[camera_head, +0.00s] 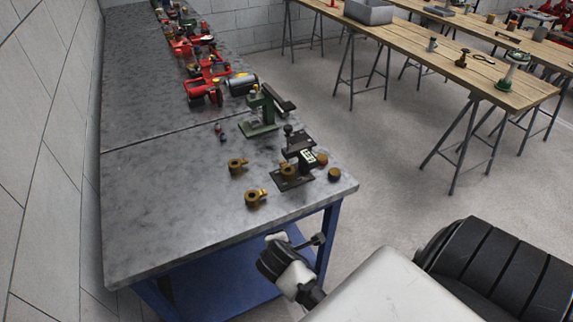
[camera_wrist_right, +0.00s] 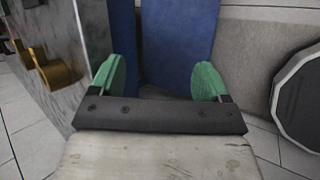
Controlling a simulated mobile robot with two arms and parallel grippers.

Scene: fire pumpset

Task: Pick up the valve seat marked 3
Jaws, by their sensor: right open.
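Several small brass parts are on the near end of the grey metal bench. Two brass pieces with a ring and a side lug lie loose, one farther back (camera_head: 237,165) and one nearer the front edge (camera_head: 255,197). Short round brass pieces (camera_head: 334,174) sit at the right, next to a dark fixture (camera_head: 297,150) that has another brass part on it. I cannot read a 3 on any of them. My right gripper (camera_wrist_right: 160,80) is open and empty, its green pads apart, beside the bench. Brass parts (camera_wrist_right: 58,70) show at left in the wrist view. My left gripper is not in view.
The grey bench top (camera_head: 160,205) has free room at the near left. A green hand press (camera_head: 260,117) and red pump parts (camera_head: 205,85) stand farther back. A wooden trestle table (camera_head: 510,92) is at the right across open floor.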

